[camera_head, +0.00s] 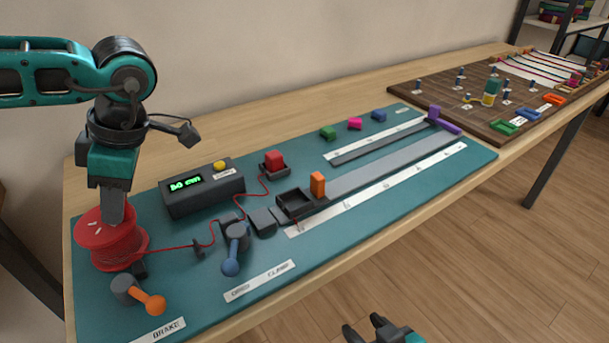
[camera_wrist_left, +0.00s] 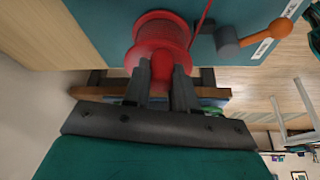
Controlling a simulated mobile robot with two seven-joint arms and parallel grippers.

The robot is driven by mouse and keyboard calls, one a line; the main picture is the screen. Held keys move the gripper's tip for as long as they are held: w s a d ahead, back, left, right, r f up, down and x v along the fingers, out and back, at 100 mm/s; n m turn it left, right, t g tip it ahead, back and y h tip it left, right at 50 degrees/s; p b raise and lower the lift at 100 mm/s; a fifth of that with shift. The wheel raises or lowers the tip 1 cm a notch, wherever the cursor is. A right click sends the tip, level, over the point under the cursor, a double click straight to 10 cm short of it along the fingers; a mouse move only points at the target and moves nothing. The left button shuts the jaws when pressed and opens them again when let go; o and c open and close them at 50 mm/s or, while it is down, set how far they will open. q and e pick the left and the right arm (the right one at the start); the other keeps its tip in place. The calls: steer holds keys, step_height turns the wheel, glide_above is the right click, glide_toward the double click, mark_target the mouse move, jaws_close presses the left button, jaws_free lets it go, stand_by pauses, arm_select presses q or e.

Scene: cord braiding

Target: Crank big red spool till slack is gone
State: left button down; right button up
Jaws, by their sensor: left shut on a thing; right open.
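The big red spool (camera_head: 120,245) sits at the left end of the teal mat. My left gripper (camera_head: 112,212) reaches down onto it from above. In the left wrist view, the left fingers (camera_wrist_left: 160,88) are shut on a red part of the spool (camera_wrist_left: 165,30); the crank itself is mostly hidden. A thin red cord (camera_head: 172,248) runs right from the spool past a small dark guide (camera_head: 198,249) towards the blue-handled clamp (camera_head: 237,236). It bends there, and red cord also curves up by the display box. My right gripper (camera_head: 372,332) is open and empty at the bottom, beyond the table's front edge.
The orange-handled brake lever (camera_head: 145,300) stands close in front of the spool. A dark display box (camera_head: 202,190) with green text and a yellow button is behind. A red block (camera_head: 275,161), black tray (camera_head: 296,204) and orange block (camera_head: 317,184) lie further right.

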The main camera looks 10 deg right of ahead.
arm_select(q)
steer(key=shift+d+f+b, duration=0.25)
steer(key=shift+f+b, duration=0.05)
steer(key=shift+b, duration=0.5)
steer(key=shift+r+b, duration=0.1)
steer(key=shift+b, duration=0.55)
steer(key=shift+a+r, duration=0.1)
steer(key=shift+s, duration=0.15)
